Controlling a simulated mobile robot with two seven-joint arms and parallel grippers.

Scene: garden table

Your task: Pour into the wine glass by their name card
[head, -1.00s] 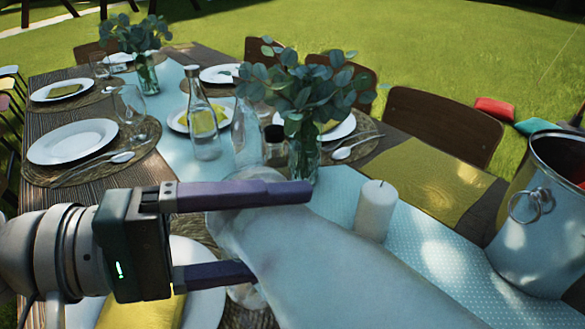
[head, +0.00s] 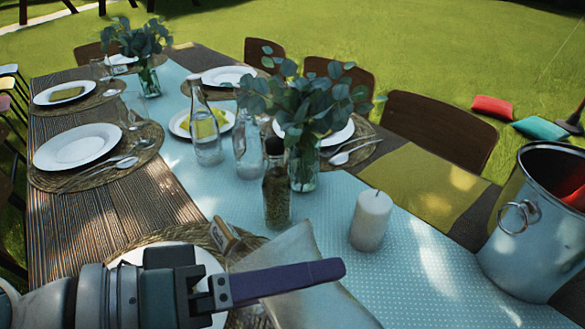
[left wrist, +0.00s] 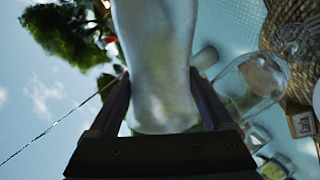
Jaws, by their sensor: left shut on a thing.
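My left gripper (head: 275,296) is shut on a pale, frosted-looking bottle (head: 293,262), held tilted above the near place setting. In the left wrist view the bottle (left wrist: 155,60) lies between the two dark fingers (left wrist: 158,100). A clear wine glass (left wrist: 250,78) shows to the right of the bottle there, apart from it in the picture. A small wooden name card (head: 222,236) stands by the near plate (head: 150,252); it also shows in the left wrist view (left wrist: 302,123), its lettering hard to read. I cannot see any liquid flowing. My right gripper is out of view.
A dark-topped jar (head: 276,188), a white candle (head: 371,220), clear bottles (head: 206,140) and a eucalyptus vase (head: 303,165) stand on the pale runner. A metal ice bucket (head: 525,235) is at the right. Plates (head: 77,146) line the far-left side.

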